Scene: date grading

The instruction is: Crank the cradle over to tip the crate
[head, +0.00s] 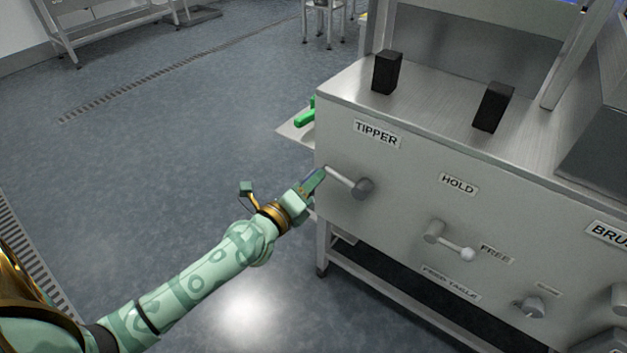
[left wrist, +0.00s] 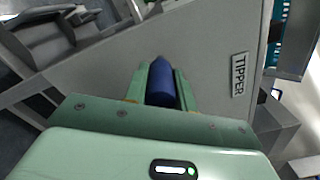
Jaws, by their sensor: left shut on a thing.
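The tipper crank is a metal arm with a grey hub (head: 364,188) on the front panel, below the TIPPER label (head: 377,134). Its arm points up and left from the hub. My left gripper (head: 318,178) is at the outer end of this arm. In the left wrist view the gripper (left wrist: 160,85) is shut on a dark blue crank handle (left wrist: 161,84), which lies between the two green fingers. The TIPPER label also shows in the left wrist view (left wrist: 239,74). The cradle and crate cannot be made out clearly. My right gripper is not in view.
A second lever with a white knob (head: 467,254) sits by the HOLD and FREE labels. A smaller knob (head: 531,307) is lower right. Two black blocks (head: 387,72) (head: 493,107) stand on the machine top. A green piece (head: 306,115) juts out behind its left edge. Floor at left is clear.

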